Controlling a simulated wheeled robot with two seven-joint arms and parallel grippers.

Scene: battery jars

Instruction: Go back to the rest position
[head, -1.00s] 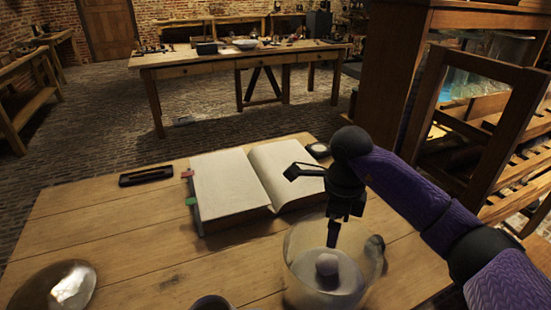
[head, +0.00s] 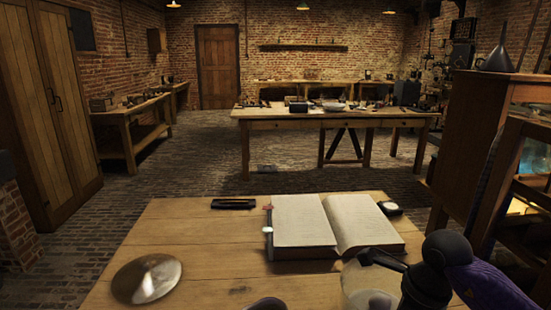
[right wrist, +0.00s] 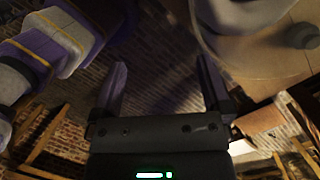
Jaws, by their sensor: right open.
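My right gripper (right wrist: 163,85) is open in the right wrist view, with nothing between its two dark fingers and the brick floor behind them. A glass jar (head: 362,280) stands on the near table (head: 210,235), just left of my right wrist and cut by the bottom edge. A pale rounded thing shows low in it. My left gripper is not in view.
An open book (head: 305,222) lies on the table, with a black case (head: 233,204) and a small round-faced device (head: 390,208) beyond it. A shiny round dish (head: 146,279) is at the left. A wooden cabinet (head: 470,140) stands close on the right.

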